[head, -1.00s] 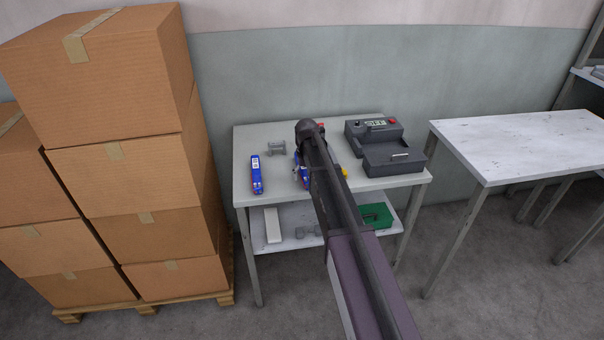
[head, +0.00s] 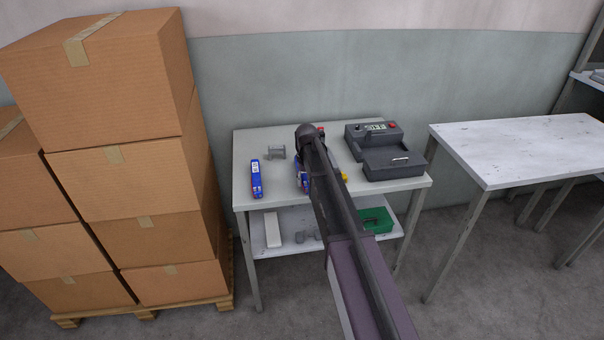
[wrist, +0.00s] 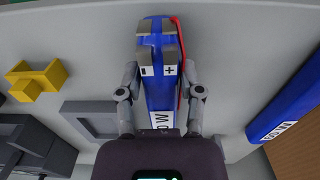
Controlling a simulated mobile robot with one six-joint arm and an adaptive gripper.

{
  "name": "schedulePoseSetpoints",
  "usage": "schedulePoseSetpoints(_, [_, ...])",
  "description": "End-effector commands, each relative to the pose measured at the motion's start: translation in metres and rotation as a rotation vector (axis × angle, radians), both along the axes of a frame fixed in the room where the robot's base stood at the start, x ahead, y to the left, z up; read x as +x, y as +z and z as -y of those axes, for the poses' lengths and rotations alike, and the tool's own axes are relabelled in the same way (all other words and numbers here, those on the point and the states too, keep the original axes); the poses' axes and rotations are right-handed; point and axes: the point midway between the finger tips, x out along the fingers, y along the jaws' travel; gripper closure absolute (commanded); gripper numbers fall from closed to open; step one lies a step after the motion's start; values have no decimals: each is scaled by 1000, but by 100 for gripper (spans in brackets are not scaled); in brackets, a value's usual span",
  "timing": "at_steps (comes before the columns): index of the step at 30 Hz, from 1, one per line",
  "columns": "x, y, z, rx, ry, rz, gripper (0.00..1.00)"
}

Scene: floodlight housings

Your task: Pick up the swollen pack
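In the wrist view a blue pack (wrist: 160,94) with minus and plus marks and a red wire lies between the two finger linkages of my gripper (wrist: 160,75). Grey bars lie over its upper part; I cannot tell whether they are fingertips or terminals. Whether the fingers touch the pack is unclear. In the head view this pack (head: 301,172) is mostly hidden behind my arm. A second blue pack (head: 256,178) lies to its left on the table, and shows at the right of the wrist view (wrist: 289,103). I cannot tell from shape which is swollen.
The grey table (head: 280,198) also holds a dark device with a tray (head: 394,163), a small grey part (head: 276,152) and a yellow part (wrist: 39,82). A green box (head: 376,220) is on the lower shelf. Stacked cartons (head: 120,180) stand left; an empty table (head: 520,145) stands right.

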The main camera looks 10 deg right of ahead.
Motion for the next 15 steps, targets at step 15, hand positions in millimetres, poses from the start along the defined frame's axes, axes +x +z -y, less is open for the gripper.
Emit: schedulePoseSetpoints(15, [0, 3, 0, 0, 0, 1, 100])
